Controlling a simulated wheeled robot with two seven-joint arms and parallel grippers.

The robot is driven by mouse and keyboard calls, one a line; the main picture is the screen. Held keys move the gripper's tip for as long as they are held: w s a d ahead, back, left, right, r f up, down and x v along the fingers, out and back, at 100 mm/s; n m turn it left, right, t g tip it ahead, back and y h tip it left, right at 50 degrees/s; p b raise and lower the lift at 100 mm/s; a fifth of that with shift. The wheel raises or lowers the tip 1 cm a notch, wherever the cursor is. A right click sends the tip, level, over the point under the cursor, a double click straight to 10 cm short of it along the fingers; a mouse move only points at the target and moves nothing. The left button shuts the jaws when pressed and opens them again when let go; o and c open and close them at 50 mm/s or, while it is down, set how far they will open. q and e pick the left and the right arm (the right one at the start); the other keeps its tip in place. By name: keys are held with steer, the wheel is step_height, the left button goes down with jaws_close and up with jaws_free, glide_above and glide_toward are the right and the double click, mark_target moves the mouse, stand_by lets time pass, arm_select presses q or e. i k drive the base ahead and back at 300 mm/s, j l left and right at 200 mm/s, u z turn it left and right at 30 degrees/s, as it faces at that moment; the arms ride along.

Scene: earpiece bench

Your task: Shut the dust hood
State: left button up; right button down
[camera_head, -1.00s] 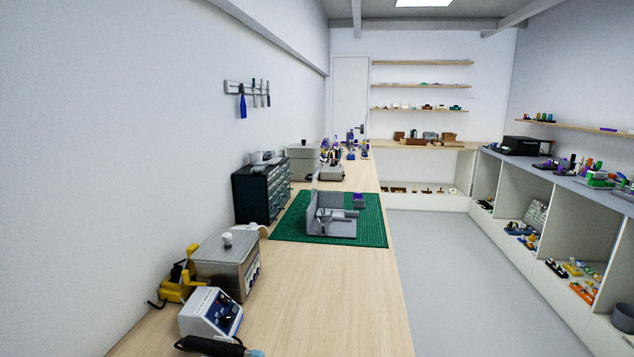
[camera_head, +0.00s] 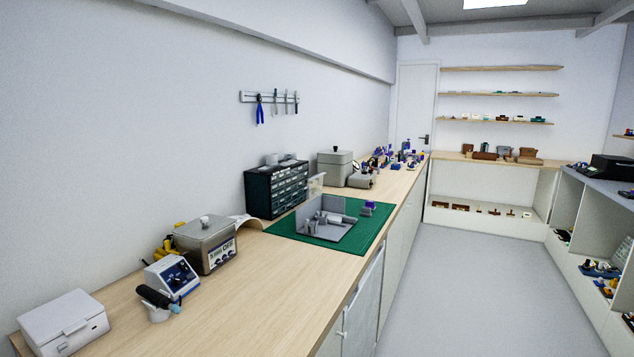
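A grey open-fronted enclosure (camera_head: 309,218) stands on a green mat (camera_head: 283,230) on the wooden bench, and it looks like the dust hood. Its upright walls show at the back and left side, and its front and top look open. A light upright piece (camera_head: 316,186) rises at its back; I cannot tell whether this is a raised lid. Small grey parts (camera_head: 337,219) sit inside it. Neither of my grippers is in view.
The bench (camera_head: 245,310) runs along the left wall. A white box (camera_head: 63,323), a blue-white device (camera_head: 171,277), a metal tank (camera_head: 206,243) and a dark drawer cabinet (camera_head: 276,190) stand on it. The grey floor (camera_head: 455,285) right of the bench is clear.

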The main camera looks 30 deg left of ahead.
mark_target(314, 177)
steer(key=i+l+u, duration=0.2)
steer(key=i+l, duration=0.35)
steer(key=i+l+u, duration=0.2)
steer(key=i+l, duration=0.3)
steer(key=l, duration=0.2)
steer(key=i+l+u, duration=0.15)
steer(key=i+l, duration=0.2)
steer(key=i+l+u, duration=0.1)
steer(key=i+l, duration=0.2)
steer(key=i+l+u, duration=0.15)
steer(key=i+l, duration=0.15)
steer(key=l, duration=0.25)
steer(key=i+l+u, duration=0.1)
steer(key=i+l, duration=0.2)
steer(key=l, duration=0.15)
